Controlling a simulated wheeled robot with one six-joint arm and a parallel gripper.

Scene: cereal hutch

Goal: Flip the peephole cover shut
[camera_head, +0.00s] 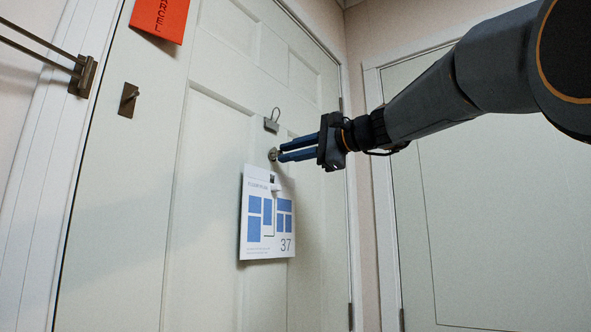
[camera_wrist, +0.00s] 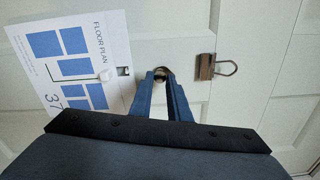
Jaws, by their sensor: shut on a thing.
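The peephole (camera_head: 273,154) is a small round metal fitting on the pale panelled door (camera_head: 215,130). It also shows in the wrist view (camera_wrist: 160,73), right at the fingertips. My gripper (camera_head: 280,155) has blue fingers that reach the door from the right. In the wrist view the fingertips (camera_wrist: 161,78) come close together on the peephole cover, shut on its edge. The fingers hide part of the cover, so I cannot tell exactly how far it is swung.
A floor plan sheet (camera_head: 267,225) hangs on the door just below the peephole. A clip with a wire loop (camera_head: 271,124) sits just above it. A latch plate (camera_head: 128,100), an orange parcel note (camera_head: 160,17) and a second door (camera_head: 490,210) are farther off.

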